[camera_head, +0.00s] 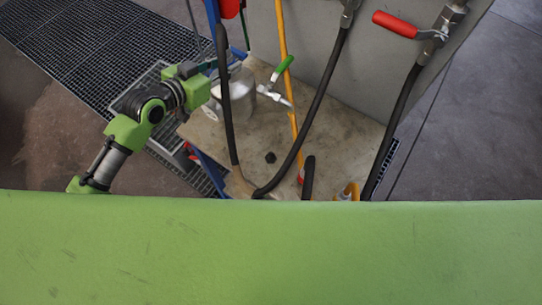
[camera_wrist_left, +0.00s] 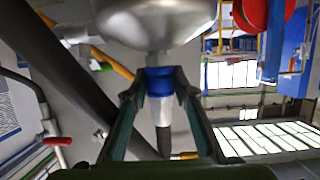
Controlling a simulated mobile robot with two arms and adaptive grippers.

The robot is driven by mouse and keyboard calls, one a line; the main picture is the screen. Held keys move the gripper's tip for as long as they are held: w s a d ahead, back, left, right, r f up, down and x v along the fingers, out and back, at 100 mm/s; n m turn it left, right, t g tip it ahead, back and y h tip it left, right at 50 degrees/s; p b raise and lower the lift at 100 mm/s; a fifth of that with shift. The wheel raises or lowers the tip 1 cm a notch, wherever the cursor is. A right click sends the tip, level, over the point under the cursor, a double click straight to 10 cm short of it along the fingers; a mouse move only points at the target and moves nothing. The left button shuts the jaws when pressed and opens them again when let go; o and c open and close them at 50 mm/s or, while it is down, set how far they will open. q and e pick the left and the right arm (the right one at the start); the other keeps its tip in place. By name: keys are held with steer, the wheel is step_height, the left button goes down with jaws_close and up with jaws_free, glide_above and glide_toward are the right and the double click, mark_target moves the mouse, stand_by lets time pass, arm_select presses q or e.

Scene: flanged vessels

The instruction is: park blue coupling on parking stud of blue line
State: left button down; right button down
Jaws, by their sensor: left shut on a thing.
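In the left wrist view, my left gripper (camera_wrist_left: 160,92) is shut on the blue coupling. The coupling (camera_wrist_left: 160,78) has a blue band above a pale body, with a dark hose end below it. A rounded silver vessel (camera_wrist_left: 155,22) is just above the coupling; I cannot tell whether they touch. In the head view, my left gripper (camera_head: 218,72) reaches in from the left beside the silver vessel (camera_head: 240,95), with its fingertips partly hidden by a black hose. The coupling is not clear there. I cannot make out the blue line's parking stud. My right gripper is not in view.
In the head view, a green-handled valve (camera_head: 280,75) stands right of the vessel. A black hose (camera_head: 225,110) loops down in front of it. A yellow pipe (camera_head: 284,40) and a red-handled valve (camera_head: 400,25) are further right. The stained slab (camera_head: 340,115) is mostly bare.

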mark_target(222, 49)
arm_select(q)
steer(key=shift+w+r, duration=0.1)
steer(key=shift+r, duration=0.2)
steer(key=shift+r+p, duration=2.35)
steer(key=shift+r, duration=0.1)
